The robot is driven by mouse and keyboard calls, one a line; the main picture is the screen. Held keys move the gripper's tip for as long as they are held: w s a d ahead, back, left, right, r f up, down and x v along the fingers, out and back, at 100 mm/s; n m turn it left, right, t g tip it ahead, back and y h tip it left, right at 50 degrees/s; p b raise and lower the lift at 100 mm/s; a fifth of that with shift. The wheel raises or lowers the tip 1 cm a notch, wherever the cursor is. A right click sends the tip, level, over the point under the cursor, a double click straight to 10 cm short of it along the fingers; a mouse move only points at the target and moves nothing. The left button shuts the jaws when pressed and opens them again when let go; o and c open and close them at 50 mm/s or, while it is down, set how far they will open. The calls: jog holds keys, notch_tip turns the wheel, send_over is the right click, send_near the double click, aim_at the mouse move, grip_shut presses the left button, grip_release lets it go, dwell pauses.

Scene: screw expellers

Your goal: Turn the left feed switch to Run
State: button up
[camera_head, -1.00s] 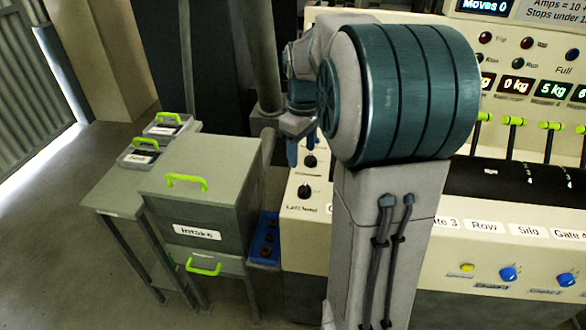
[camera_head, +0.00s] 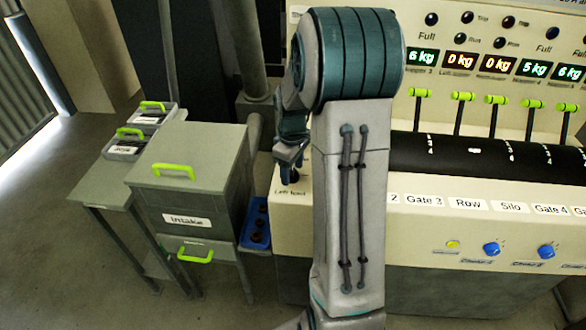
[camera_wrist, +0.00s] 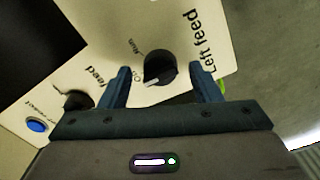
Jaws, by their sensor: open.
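The left feed switch (camera_wrist: 160,68) is a round black knob with a white pointer mark, on the cream panel beside the "Left feed" label. In the wrist view its pointer faces lower left, and the words near it read "Run" and partly "O…". My gripper (camera_wrist: 164,80) is open, with one blue finger on each side of the knob; I cannot tell whether they touch it. In the head view my gripper (camera_head: 289,160) is above the left end of the panel, and the left feed knob (camera_head: 292,178) is partly hidden just below it.
Another black knob (camera_wrist: 78,98) and a blue button (camera_wrist: 37,125) are nearby on the panel. The intake cabinet (camera_head: 188,195) and a blue tray (camera_head: 246,226) stand to the left. Gate levers (camera_head: 462,97) rise at the right.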

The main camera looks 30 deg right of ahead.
jog(key=shift+f, duration=0.35)
jog(key=c, duration=1)
jog(key=shift+m, duration=0.3)
jog(key=m+b, duration=0.1)
jog(key=m, duration=0.4)
jog(key=m+b, duration=0.1)
jog(key=m, duration=0.5)
jog(key=shift+m, duration=0.4)
